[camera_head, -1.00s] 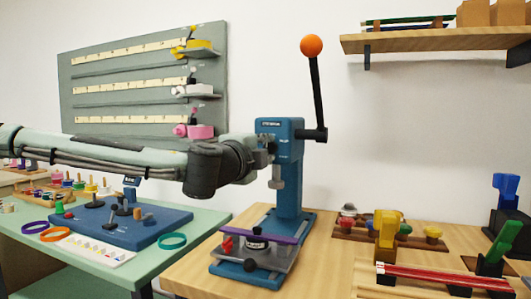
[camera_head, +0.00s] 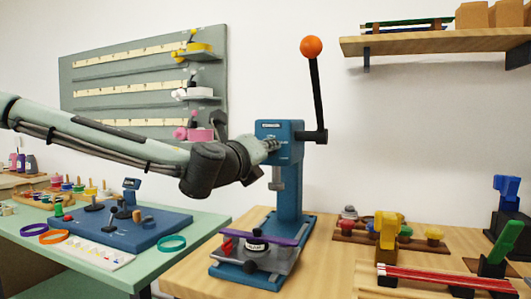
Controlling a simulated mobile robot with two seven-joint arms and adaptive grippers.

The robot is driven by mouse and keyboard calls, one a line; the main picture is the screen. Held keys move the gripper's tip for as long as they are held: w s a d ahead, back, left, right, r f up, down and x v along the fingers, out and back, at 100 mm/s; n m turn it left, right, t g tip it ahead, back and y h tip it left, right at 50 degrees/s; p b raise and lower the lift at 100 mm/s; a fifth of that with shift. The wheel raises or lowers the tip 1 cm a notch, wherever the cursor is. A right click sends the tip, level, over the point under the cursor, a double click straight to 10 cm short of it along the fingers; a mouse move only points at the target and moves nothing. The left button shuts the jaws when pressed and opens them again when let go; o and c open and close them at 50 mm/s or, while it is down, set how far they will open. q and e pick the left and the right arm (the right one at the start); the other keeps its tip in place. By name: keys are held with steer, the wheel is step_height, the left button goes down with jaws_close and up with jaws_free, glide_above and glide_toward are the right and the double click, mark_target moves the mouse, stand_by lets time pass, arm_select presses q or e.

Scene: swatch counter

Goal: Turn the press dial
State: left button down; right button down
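The blue press (camera_head: 290,196) stands upright on the wooden table, with a black lever (camera_head: 318,95) ending in an orange ball (camera_head: 312,47). My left arm comes in from the left, and its gripper (camera_head: 268,147) is at the upper left side of the press head (camera_head: 283,136). The dial is not clearly visible; the gripper covers that spot. The fingers are small and dark here, so I cannot tell whether they are open or shut on something. A purple strip (camera_head: 285,241) lies on the press base under the ram (camera_head: 278,178). My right gripper is not in view.
A green table (camera_head: 205,222) at left holds a blue board (camera_head: 150,229) and colored rings. At right are a rack of red strips (camera_head: 445,278), a yellow tool (camera_head: 388,230) and a blue tool (camera_head: 506,190). A wooden shelf (camera_head: 430,39) is above.

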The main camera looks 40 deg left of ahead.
arm_select(q)
steer(key=shift+m, duration=0.8)
steer(key=c, duration=1.2)
jaws_free()
steer(key=v, duration=0.7)
steer(key=shift+s, duration=0.3)
steer(key=shift+d, duration=0.1)
